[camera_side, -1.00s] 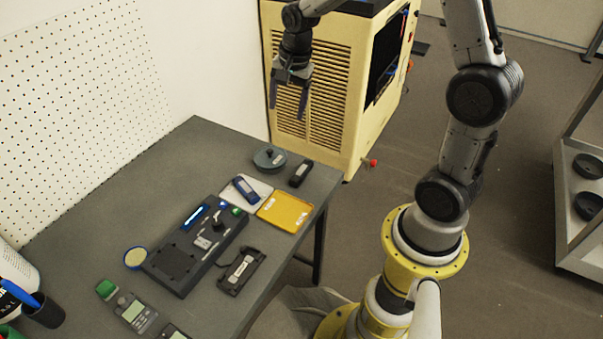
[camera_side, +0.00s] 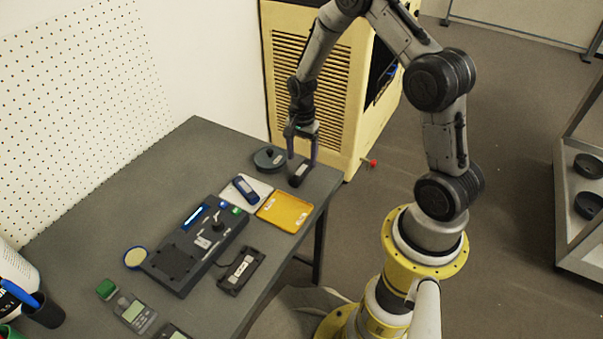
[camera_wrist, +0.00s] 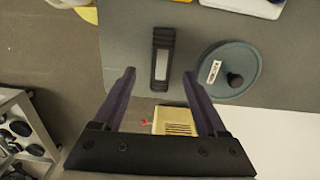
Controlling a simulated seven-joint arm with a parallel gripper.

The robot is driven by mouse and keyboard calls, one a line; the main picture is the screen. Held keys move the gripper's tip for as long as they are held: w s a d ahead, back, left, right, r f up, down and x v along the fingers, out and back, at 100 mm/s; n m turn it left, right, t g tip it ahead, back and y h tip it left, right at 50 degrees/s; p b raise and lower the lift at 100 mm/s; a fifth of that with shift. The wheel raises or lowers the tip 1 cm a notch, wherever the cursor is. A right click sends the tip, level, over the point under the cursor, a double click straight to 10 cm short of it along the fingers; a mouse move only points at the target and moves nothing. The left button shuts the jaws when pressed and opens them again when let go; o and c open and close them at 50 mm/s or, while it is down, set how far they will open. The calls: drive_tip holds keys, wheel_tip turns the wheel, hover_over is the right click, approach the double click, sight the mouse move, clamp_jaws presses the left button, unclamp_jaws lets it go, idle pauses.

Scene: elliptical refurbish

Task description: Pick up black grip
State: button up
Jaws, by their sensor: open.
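The black grip (camera_side: 300,173) lies on the table near its far right corner. It is a short dark bar with a light label strip, also in the wrist view (camera_wrist: 163,58). My gripper (camera_side: 302,161) is open above it, fingers pointing down. In the wrist view the grip lies ahead of my gripper (camera_wrist: 157,75), lined up with the space between its two fingers. The fingers appear apart from the grip; the exact height gap is hard to tell.
A round grey-green lid with a knob (camera_side: 269,159) lies close left of the grip; it also shows in the wrist view (camera_wrist: 230,60). A yellow tray (camera_side: 285,211) and a white tray holding a blue part (camera_side: 245,189) are nearer. The yellow cabinet (camera_side: 340,100) stands behind.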

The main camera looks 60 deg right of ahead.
sight(301, 170)
drive_tip(key=shift+w+f, duration=0.1)
drive_tip(key=shift+f, duration=2.55)
clamp_jaws()
